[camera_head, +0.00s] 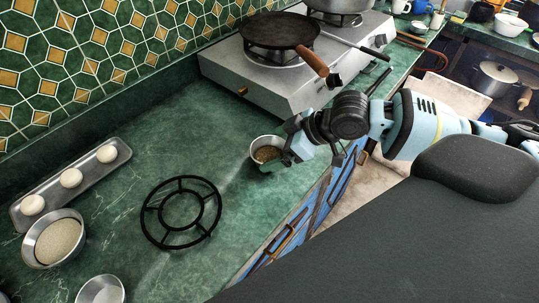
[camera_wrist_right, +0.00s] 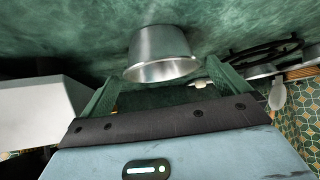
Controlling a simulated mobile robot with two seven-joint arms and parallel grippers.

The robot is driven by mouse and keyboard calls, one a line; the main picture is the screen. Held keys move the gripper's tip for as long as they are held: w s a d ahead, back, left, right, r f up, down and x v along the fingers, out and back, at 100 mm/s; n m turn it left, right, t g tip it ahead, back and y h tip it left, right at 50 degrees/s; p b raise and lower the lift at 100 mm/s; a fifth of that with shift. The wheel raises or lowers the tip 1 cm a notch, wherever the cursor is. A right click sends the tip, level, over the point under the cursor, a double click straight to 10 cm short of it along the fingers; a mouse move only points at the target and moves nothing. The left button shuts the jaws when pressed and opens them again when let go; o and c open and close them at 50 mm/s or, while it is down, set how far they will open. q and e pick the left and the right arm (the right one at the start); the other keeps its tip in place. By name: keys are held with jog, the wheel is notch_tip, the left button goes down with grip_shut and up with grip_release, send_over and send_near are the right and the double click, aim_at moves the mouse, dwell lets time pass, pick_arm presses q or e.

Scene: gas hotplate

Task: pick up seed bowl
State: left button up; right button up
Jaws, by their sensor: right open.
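The seed bowl (camera_head: 267,150) is a small metal bowl with brown seeds in it. It stands upright on the green counter (camera_head: 225,130), near the counter's front edge. My right gripper (camera_head: 287,157) is at the bowl's right side, low over the counter. In the right wrist view the bowl (camera_wrist_right: 160,52) lies ahead, between the lines of the two green fingers (camera_wrist_right: 163,78). The fingers are spread and not closed on it. Whether a finger touches the bowl cannot be told. My left gripper does not show.
A gas hotplate (camera_head: 300,88) with a pan (camera_head: 279,30) stands behind the bowl; the pan's wooden handle (camera_head: 312,62) juts toward my right arm. A black burner ring (camera_head: 181,212) lies front left. A tray of dough balls (camera_head: 118,168) and a bowl of pale grain (camera_head: 55,240) are further left.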

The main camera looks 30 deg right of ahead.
aim_at(257, 154)
jog(key=x, duration=0.4)
jog(key=shift+w+a, duration=0.15)
jog(key=shift+a, duration=0.15)
jog(key=c, duration=1)
